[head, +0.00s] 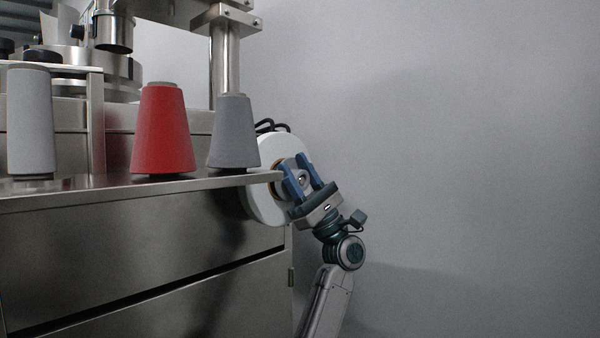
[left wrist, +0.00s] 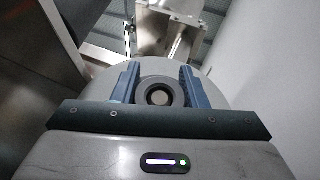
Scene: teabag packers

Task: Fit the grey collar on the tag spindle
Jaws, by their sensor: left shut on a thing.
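My left gripper (head: 304,174) is at the right end of the steel machine, its blue fingers pointing at the face of a large pale roll (head: 264,207). It is shut on the grey collar (left wrist: 161,80), a ring held between the two fingers in the left wrist view. The collar also shows small between the fingers in the head view (head: 303,177). The roll stands behind it in the left wrist view (left wrist: 99,90). A pale round spot shows through the collar's hole; I cannot tell whether it is the spindle's end or whether the collar is around it. My right gripper is not in view.
A grey cone (head: 234,135), a red cone (head: 162,132) and a paler grey cone (head: 31,122) stand on the steel shelf (head: 90,190), whose right end comes close to my fingers. A metal post (head: 226,65) rises behind. The space right of the machine is clear to the wall.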

